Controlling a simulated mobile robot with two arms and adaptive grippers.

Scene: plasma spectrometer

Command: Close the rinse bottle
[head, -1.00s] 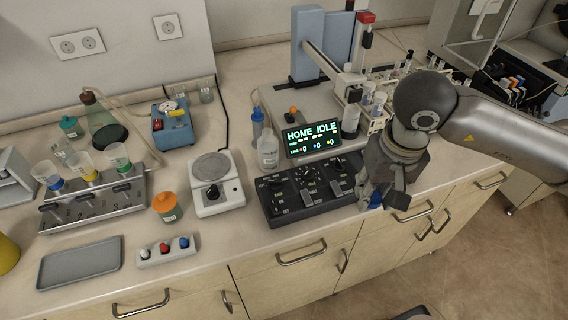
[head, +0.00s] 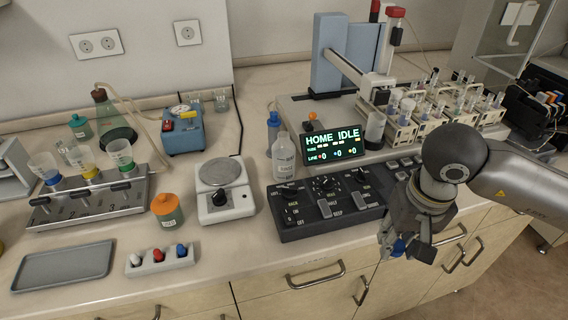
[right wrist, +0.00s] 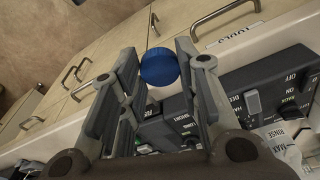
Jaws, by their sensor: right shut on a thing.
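The rinse bottle (head: 284,160) is a pale, translucent bottle standing upright on the bench, left of the lit display. Its top looks open, with no cap on it. In the right wrist view a bottle with a RINSE label (right wrist: 287,138) shows at the lower right. My right gripper (head: 405,247) is shut on a round blue cap (right wrist: 159,66), held between the fingertips near the bench's front edge. The gripper is to the right of the bottle and nearer the front. My left gripper is out of view.
A black control panel (head: 290,222) lies between the bottle and my right gripper. The HOME IDLE display (head: 334,145) stands right of the bottle, with a blue bottle (head: 273,134) behind it. Vial racks (head: 440,118) stand behind the gripper.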

